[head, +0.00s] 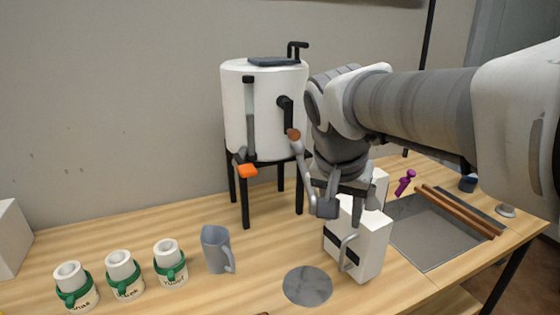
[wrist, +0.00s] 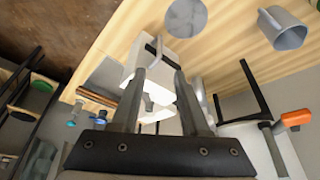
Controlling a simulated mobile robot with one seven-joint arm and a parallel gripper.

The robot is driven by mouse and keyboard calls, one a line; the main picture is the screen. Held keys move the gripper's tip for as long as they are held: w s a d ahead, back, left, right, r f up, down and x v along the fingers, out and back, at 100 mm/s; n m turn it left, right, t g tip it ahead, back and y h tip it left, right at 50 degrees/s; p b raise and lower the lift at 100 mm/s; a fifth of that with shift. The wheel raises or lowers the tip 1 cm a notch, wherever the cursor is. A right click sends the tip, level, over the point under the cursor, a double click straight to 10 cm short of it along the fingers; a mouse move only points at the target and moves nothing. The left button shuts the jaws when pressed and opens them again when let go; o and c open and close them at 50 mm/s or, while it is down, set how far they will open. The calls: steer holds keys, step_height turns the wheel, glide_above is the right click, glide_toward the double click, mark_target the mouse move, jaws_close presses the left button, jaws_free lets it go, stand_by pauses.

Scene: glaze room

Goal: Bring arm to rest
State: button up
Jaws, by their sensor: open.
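My gripper (head: 328,205) hangs from my arm in front of the white tank and just above the white box with a black band and grey handle (head: 370,244). In the wrist view my gripper's two fingers (wrist: 162,80) stand apart with nothing held between them. The white box (wrist: 143,56) shows beyond the fingertips there. I cannot tell whether a finger touches it. My arm reaches in from the right and hides part of the tank and the table behind it.
The white tank (head: 235,110) stands on black legs, with an orange tap lever (head: 247,171). A grey mug (head: 215,250), several white jars with green bands (head: 122,275) and a grey disc (head: 307,286) lie left. A grey tray (head: 425,238) with brown sticks lies right.

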steer(key=s+d+f+n+t+y, duration=0.1)
steer(key=s+f+n, duration=0.2)
steer(key=s, duration=0.4)
steer(key=s+d+f+n+t+y, duration=0.1)
steer(key=s+f+n, duration=0.15)
steer(key=s, duration=0.35)
step_height(320, 180, up, 14)
steer(key=p, duration=1.4)
steer(key=shift+r, duration=0.2)
